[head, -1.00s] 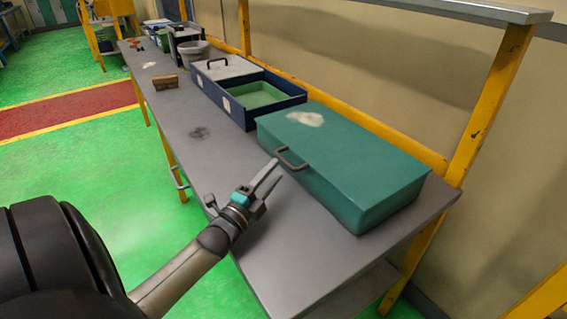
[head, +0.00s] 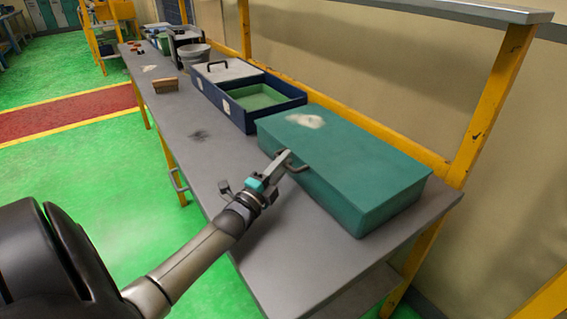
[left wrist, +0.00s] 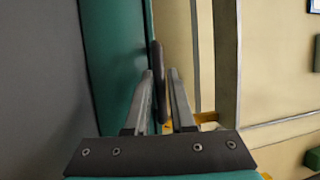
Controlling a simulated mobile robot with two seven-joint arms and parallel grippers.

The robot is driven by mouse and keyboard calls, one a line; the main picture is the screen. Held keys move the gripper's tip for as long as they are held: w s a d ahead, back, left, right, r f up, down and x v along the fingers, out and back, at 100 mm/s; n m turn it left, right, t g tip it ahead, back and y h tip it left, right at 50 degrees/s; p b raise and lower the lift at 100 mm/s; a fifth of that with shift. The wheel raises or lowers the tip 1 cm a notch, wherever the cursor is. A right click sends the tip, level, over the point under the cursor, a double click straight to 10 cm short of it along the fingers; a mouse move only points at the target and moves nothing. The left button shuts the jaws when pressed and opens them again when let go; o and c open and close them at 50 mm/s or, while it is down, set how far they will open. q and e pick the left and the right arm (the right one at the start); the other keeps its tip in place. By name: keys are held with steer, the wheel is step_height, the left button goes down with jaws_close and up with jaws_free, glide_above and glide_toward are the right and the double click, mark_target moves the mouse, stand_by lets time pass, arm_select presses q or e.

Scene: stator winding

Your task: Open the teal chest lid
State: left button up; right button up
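The teal chest (head: 350,165) stands on the grey bench with its lid down, and a pale worn patch shows on top. Its dark handle (head: 299,167) sticks out from the front side at the lid edge. My left gripper (head: 281,158) is at the handle, reaching in from the front left. In the left wrist view, the handle (left wrist: 159,85) stands between the two open fingers of my left gripper (left wrist: 161,72). Small gaps seem to remain between handle and fingers. The chest's teal side (left wrist: 115,65) lies left of them. My right gripper is not in view.
A navy box (head: 245,100) with a green inside and a handled grey lid (head: 228,70) is just behind the chest. A wooden block (head: 165,84) and a grey bucket (head: 193,54) stand farther along the bench (head: 235,245). A yellow post (head: 490,105) rises behind the chest.

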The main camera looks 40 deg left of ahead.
arm_select(q)
jaws_close()
stand_by(1.0)
